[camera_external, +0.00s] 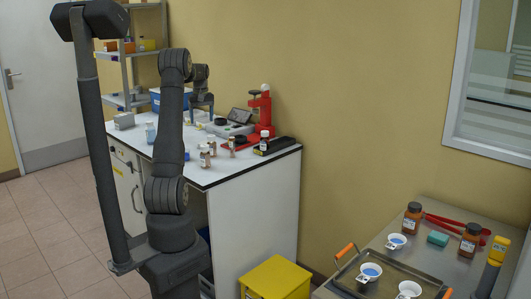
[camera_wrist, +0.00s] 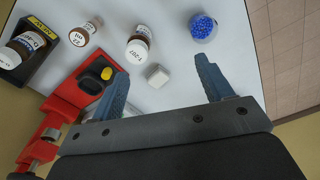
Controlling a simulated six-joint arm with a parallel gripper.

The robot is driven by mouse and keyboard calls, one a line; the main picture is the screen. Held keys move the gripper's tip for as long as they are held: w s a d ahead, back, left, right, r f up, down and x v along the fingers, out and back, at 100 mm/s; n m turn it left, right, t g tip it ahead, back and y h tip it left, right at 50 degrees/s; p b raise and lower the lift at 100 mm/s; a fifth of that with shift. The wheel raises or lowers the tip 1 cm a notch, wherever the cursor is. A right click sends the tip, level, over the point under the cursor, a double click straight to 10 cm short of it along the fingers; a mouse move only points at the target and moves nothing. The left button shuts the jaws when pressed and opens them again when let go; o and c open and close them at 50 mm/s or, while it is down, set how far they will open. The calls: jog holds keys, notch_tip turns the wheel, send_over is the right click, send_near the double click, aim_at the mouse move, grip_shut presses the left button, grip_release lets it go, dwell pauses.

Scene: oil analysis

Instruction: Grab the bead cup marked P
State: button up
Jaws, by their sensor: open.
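No letter P can be read on any vessel. A clear round vessel of blue beads (camera_wrist: 202,27) stands at the top of the wrist view, beyond the right fingertip. In the external view, small white cups with blue contents (camera_external: 396,241) (camera_external: 370,271) and another white cup (camera_external: 408,289) are on the right-hand bench, far from my arm. My gripper (camera_wrist: 163,72) is open and empty, above the white table. It also shows small in the external view (camera_external: 201,108), over the table's back part. A small whitish block (camera_wrist: 157,75) lies between the fingers in the wrist view.
Capped bottles (camera_wrist: 138,45) (camera_wrist: 88,29) stand nearby in the wrist view, beside a black holder (camera_wrist: 62,20). A red press (camera_external: 261,112) stands at the table's back. A dark tray (camera_external: 400,270) and brown jars (camera_external: 412,218) occupy the right bench.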

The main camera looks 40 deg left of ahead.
jog(key=s+a+n, duration=0.2)
jog(key=s+a, duration=0.4)
jog(key=s, duration=0.1)
jog(key=shift+h, duration=0.3)
notch_tip(320, 180, down, 17)
jog(key=shift+s+d, duration=0.15)
jog(key=c, duration=1.1)
jog(key=shift+r, duration=0.1)
